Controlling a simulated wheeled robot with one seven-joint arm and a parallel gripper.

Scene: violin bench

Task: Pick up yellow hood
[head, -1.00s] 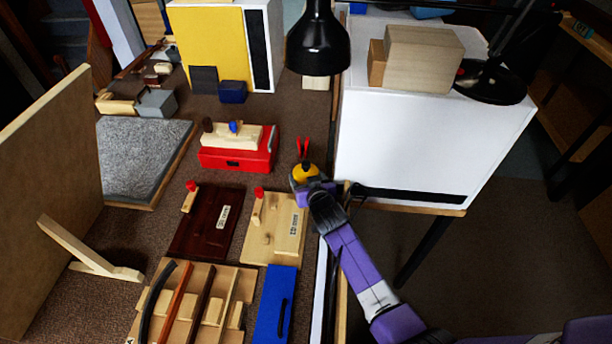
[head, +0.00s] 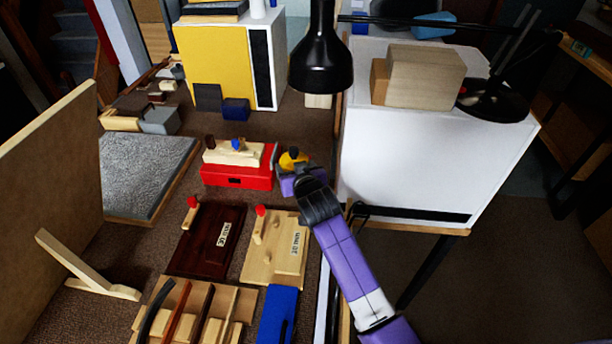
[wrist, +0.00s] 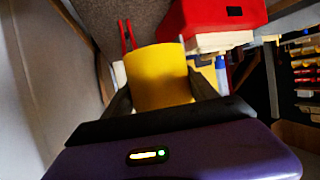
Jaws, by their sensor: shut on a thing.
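The yellow hood (head: 288,163) is between the fingers of my gripper (head: 292,168), just right of the red box (head: 237,177). In the wrist view the hood (wrist: 160,78) is a smooth yellow cylinder. My gripper (wrist: 160,96) is shut on it, with a dark finger on either side. The hood's lower part is hidden by the gripper body in the wrist view. In the head view a small dark shape shows at its top. I cannot tell how far it is above the bench.
A red two-pronged tool (wrist: 126,36) lies beyond the hood in the wrist view. The white cabinet (head: 405,165) stands close at right, with the black lamp (head: 320,60) above. Dark (head: 208,240) and pale (head: 272,250) wooden boards lie nearer.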

